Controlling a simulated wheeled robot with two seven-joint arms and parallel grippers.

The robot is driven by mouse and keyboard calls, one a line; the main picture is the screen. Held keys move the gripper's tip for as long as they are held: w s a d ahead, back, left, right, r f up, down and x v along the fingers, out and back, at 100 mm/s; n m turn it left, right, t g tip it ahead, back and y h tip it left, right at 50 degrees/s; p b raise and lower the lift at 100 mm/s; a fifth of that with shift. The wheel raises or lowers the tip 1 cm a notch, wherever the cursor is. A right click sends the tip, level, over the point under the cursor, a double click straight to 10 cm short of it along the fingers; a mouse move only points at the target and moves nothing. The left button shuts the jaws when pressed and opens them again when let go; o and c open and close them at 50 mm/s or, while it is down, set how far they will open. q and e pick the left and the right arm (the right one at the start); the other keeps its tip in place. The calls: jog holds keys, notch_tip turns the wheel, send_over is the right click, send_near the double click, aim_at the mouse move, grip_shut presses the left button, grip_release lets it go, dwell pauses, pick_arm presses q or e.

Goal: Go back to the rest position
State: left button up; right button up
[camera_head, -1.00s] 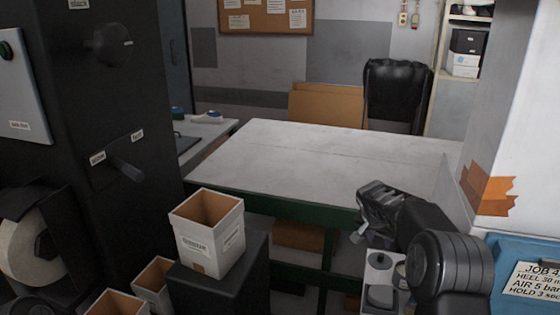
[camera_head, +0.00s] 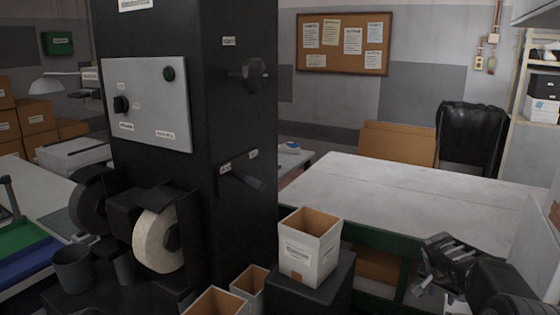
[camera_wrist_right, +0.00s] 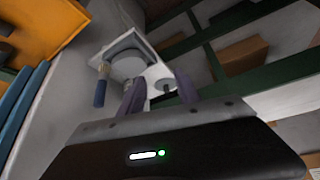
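My right gripper (camera_head: 433,293) is at the lower right of the head view, in front of the white-topped table's near edge and apart from it. In the right wrist view its two grey-purple fingers (camera_wrist_right: 160,92) stand apart with nothing held between them. A white fixture with round grey parts (camera_wrist_right: 130,62) shows beyond the fingers; I see no contact. My left gripper is not in view.
The white-topped table (camera_head: 400,195) has a clear top. A white open box (camera_head: 308,262) stands on a black pedestal left of my right gripper. A tall black machine (camera_head: 237,120) with a grinding wheel (camera_head: 158,240) fills the left middle.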

jog(key=w+a+f+n+t+y, duration=0.1)
jog(key=a+f+n+t+y, duration=0.3)
jog(key=a+f, duration=0.6)
jog(key=s+a+f+n+g+y, duration=0.2)
jog(key=s+a+f+n+g, duration=0.1)
jog(key=s+a+f, duration=0.65)
pick_arm(q)
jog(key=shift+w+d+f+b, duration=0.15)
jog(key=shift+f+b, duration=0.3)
jog(key=shift+b, duration=0.05)
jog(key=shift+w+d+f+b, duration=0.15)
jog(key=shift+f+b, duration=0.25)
jog(key=shift+b, duration=0.05)
pick_arm(e)
jog(key=s+a+f+g+y, duration=0.1)
jog(key=s+a+f, duration=0.3)
jog(key=s, duration=0.6)
jog(key=s+a+f+g, duration=0.2)
jog(key=s+a+f, duration=0.2)
jog(key=s+a, duration=0.3)
jog(key=s+a+f+g+y, duration=0.1)
jog(key=s+a+f, duration=0.2)
jog(key=s, duration=1.1)
jog(key=a, duration=0.2)
jog(key=shift+s+a+f+n+g+y, duration=0.3)
jog(key=shift+s+a+f+n, duration=0.1)
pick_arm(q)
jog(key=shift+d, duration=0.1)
pick_arm(e)
jog(key=shift+d, duration=0.1)
